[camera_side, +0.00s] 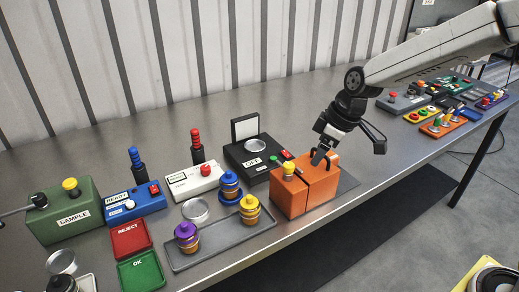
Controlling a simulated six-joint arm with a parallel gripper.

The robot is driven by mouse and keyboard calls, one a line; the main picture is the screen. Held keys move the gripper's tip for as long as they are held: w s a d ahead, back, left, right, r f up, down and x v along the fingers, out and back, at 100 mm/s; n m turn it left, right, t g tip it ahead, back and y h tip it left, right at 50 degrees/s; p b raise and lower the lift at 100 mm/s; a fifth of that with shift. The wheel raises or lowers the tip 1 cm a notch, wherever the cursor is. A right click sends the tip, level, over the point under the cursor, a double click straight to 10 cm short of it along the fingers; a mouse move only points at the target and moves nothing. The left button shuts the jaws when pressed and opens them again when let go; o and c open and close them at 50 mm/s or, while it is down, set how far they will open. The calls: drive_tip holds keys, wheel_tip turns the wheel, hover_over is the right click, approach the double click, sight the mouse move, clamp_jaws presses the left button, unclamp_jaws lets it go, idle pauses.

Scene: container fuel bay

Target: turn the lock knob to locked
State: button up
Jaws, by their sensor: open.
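An orange block (292,198) in two parts sits near the table's front edge. A yellow knob (289,168) stands on its left part, and a small dark part shows on top at the right, partly hidden by a finger. I cannot tell which of these is the lock knob, or its setting. My gripper (348,150) is open, tilted downward over the right end of the orange block. Its left finger reaches to the block's top; I cannot tell if it touches. Its right finger is in free air to the right of the block.
A black device (238,157) with a raised lid stands behind the block. A grey tray (215,246) with ringed purple and yellow pieces lies to the left. A white box with a red button (205,169) and a blue READY box (130,209) stand farther left.

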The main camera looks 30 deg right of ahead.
sight(289, 164)
drive_tip(key=w+a+r+n, duration=0.1)
drive_tip(key=w+a+r+n+y, duration=0.1)
drive_tip(key=w, duration=0.1)
drive_tip(key=shift+a, duration=0.1)
drive_tip(key=shift+x, duration=3.8)
drive_tip(key=shift+w, duration=0.1)
clamp_jaws()
